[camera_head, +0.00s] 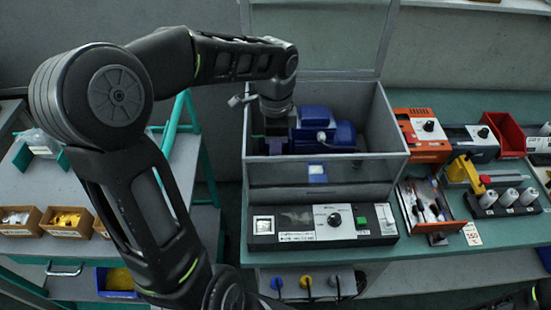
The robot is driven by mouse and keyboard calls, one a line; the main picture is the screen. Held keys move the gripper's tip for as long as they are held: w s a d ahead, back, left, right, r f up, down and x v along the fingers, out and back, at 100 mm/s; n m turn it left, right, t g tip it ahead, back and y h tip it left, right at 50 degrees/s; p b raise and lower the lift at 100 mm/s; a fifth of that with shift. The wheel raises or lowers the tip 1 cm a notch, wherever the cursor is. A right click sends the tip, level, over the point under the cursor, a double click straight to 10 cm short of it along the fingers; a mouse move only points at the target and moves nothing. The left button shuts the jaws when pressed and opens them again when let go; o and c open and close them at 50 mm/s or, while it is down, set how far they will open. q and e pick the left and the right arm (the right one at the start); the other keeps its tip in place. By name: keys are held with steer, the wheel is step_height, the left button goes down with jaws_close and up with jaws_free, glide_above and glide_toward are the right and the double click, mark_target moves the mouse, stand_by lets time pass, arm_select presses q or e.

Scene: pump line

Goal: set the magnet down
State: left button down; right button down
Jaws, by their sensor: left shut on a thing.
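My left arm reaches over the open-topped test box (375,174). My left gripper (268,130) points down inside it, just left of the blue motor pump (325,131). It is shut on the magnet, which is too small and covered to make out. I cannot tell whether the magnet touches the pump.
The box has a raised clear lid (315,40) behind and a control panel (323,224) in front. To the right are an orange instrument (422,136), a tool tray (425,203) and a red bin (503,132). Small parts bins (67,221) stand on the left bench.

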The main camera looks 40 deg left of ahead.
arm_select(q)
steer(key=shift+f, duration=0.3)
steer(key=shift+f, duration=1.85)
steer(key=shift+f, duration=0.1)
steer(key=c, duration=1.3)
jaws_free()
steer(key=shift+o, duration=0.2)
step_height(320, 180, up, 12)
steer(key=shift+r, duration=0.15)
